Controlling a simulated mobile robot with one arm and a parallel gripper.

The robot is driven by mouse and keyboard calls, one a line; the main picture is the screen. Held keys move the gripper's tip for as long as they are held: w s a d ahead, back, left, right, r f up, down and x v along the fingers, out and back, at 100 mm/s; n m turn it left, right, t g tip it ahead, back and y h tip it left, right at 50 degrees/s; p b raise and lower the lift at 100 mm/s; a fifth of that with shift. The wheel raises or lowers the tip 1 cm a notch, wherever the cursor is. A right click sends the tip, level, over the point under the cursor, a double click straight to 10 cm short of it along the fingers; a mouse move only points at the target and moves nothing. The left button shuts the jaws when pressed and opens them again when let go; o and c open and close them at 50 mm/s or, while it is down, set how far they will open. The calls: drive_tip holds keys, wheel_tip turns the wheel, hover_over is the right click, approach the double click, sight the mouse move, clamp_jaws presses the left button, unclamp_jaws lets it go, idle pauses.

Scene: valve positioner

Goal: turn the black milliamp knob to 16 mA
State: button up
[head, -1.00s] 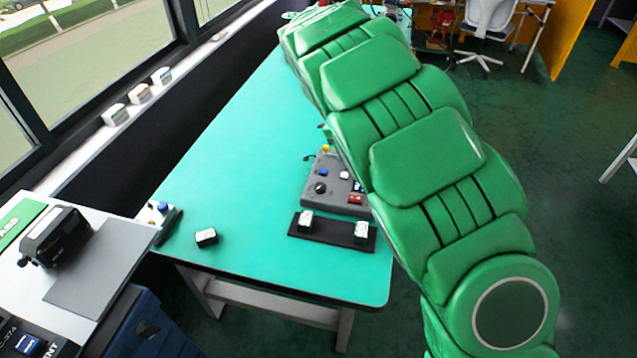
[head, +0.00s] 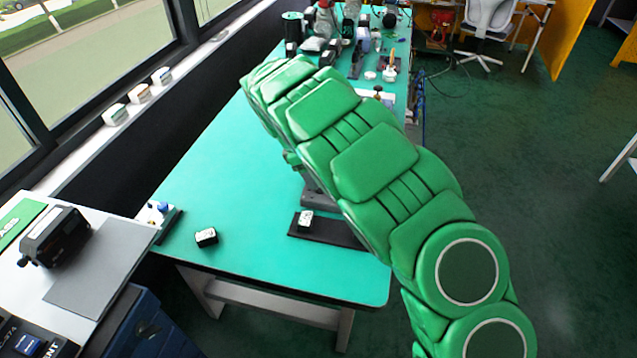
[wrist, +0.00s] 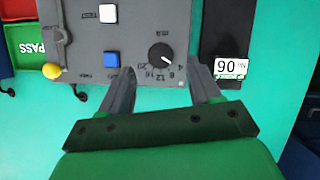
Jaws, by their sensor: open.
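The black milliamp knob (wrist: 161,56) sits on a grey control box (wrist: 125,50) in the wrist view. Its white pointer line leans to the lower right, toward the 4 mark. The printed scale runs 4, 8, 12, 16, 20 from right to left below the knob. My gripper (wrist: 160,85) is open, with one finger on each side of the scale, just short of the knob; no contact shows. In the head view my green arm hides the knob and most of the control box (head: 318,197).
A blue button (wrist: 111,59), a white button (wrist: 107,13) and a yellow knob (wrist: 51,71) share the box. A black strip (head: 330,233) beside it carries a small module reading 90 (wrist: 230,68). A green PASS panel (wrist: 25,45) lies left. The table's near left is mostly clear.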

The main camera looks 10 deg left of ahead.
sight(320, 189)
drive_tip(key=shift+x, duration=2.4)
drive_tip(key=shift+c, duration=0.3)
drive_tip(key=c, duration=1)
